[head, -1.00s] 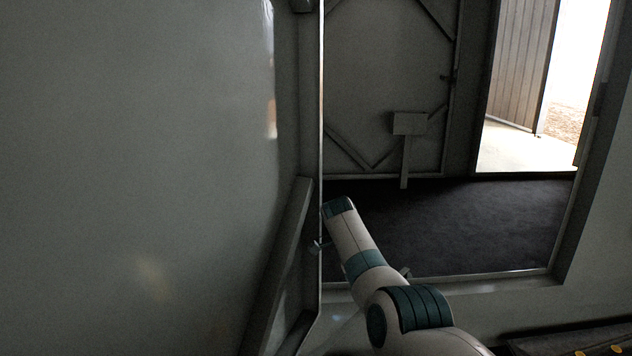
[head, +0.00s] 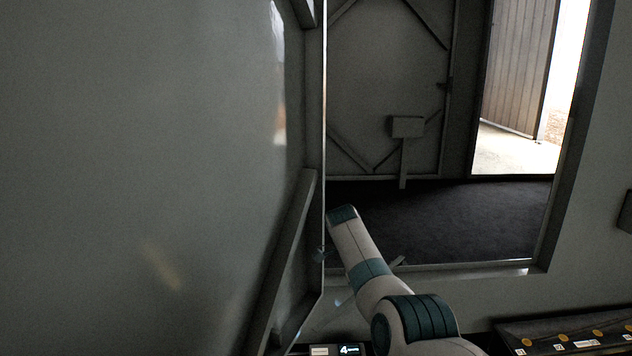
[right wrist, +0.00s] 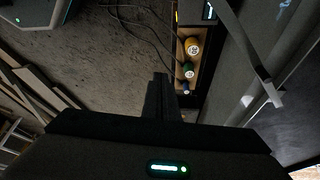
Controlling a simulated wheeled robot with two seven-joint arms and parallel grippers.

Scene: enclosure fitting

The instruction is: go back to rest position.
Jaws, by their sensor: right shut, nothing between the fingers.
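My right gripper shows in the right wrist view (right wrist: 162,88), its dark fingers together with nothing between them. It points over a grey floor, left of a narrow shelf holding yellow, green and blue round items (right wrist: 189,67). In the head view my white and teal arm (head: 372,275) reaches up from the bottom, its far end near the edge of a large grey panel (head: 150,130). I cannot make out a gripper on it there. My left gripper is not in view.
An open doorway (head: 515,125) leads outside at the upper right. A small sign-like post (head: 407,127) stands on dark flooring beyond the frame. A dark case with yellow marks (head: 570,335) is at lower right. Loose cables (right wrist: 150,30) lie on the floor.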

